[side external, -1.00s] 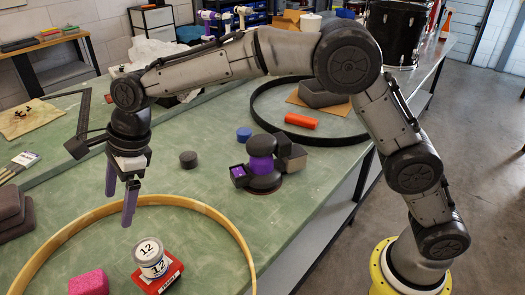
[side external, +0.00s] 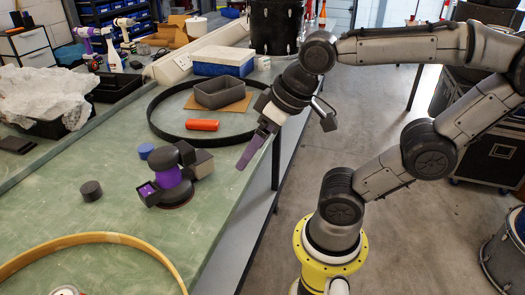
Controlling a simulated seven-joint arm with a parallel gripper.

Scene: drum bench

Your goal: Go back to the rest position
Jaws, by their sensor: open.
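My gripper (side external: 250,150) has purple fingers that point down and to the left. It hangs above the right edge of the green bench (side external: 110,215), near the black hoop (side external: 157,127). The fingers overlap in this view, and nothing shows between them. It is clear of the orange cylinder (side external: 202,125) to its left. My arm reaches over from the right, bent high, with its yellow base ring beside the bench.
A black and purple device (side external: 172,176), a dark puck (side external: 91,191) and a blue puck (side external: 146,151) stand on the bench. A grey tray (side external: 222,95) lies on cardboard in the hoop. A wooden hoop (side external: 95,238) is at the front. Black cases (side external: 491,158) stand on the right.

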